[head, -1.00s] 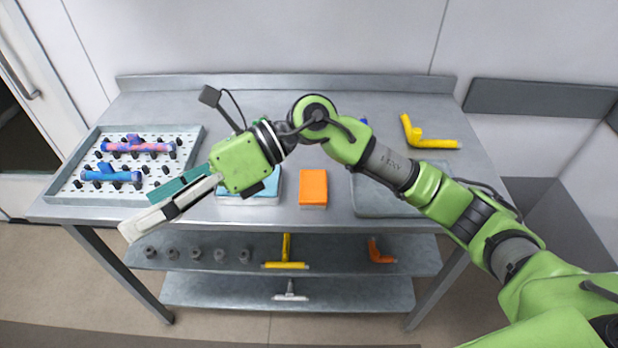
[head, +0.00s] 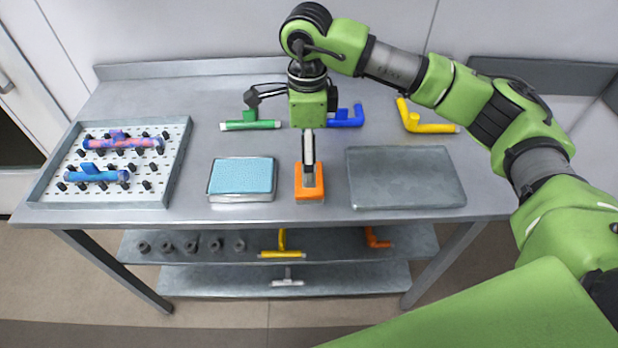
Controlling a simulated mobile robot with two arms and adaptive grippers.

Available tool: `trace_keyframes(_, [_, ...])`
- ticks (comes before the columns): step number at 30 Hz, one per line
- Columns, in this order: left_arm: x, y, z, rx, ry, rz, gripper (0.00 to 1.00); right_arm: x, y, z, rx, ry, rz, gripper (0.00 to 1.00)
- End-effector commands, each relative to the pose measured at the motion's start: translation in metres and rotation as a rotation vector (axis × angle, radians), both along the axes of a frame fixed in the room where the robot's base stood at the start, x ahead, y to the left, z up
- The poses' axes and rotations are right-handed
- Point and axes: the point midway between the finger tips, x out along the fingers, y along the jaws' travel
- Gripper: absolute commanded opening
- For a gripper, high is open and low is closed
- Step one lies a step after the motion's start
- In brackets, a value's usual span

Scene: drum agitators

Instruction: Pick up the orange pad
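The orange pad (head: 319,186) lies on the steel table (head: 235,213), between a blue pad in a tray and a flat grey plate. My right gripper (head: 309,181) points straight down over the orange pad, with its fingertips at the pad and covering its middle. I see the gripper edge-on, so the gap between its fingers is hidden. I cannot tell whether it touches the pad. My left gripper is not in view.
The blue pad (head: 241,176) is left of the orange pad, the grey plate (head: 405,178) right. Behind are green (head: 250,122), blue (head: 345,118) and yellow (head: 430,128) agitators. A pegged tray (head: 155,190) holds two agitators at far left. Shelves below hold more parts.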

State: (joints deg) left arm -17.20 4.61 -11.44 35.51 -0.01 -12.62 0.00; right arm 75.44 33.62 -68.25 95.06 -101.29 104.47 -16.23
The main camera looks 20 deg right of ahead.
Motion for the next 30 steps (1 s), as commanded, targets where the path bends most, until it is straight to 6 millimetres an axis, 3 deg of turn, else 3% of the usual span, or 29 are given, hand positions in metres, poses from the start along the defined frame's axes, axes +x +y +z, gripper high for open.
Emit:
trace_keyframes(10, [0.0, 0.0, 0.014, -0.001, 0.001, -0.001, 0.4, -0.002, -0.001, -0.031, 0.002, 0.003, 0.0, 0.89])
trace_keyframes(18, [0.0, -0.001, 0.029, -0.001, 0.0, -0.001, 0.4, -0.004, -0.002, -0.068, 0.004, 0.002, -0.001, 0.89])
trace_keyframes(26, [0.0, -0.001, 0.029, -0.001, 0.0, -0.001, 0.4, -0.004, -0.002, -0.074, 0.003, -0.001, 0.001, 0.89])
trace_keyframes(27, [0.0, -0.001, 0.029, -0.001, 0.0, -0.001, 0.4, -0.004, -0.002, -0.074, 0.003, -0.001, 0.001, 0.86])
trace_keyframes(30, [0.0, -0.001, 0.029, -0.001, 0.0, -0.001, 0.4, -0.004, -0.001, -0.074, 0.003, -0.001, 0.001, 0.6])
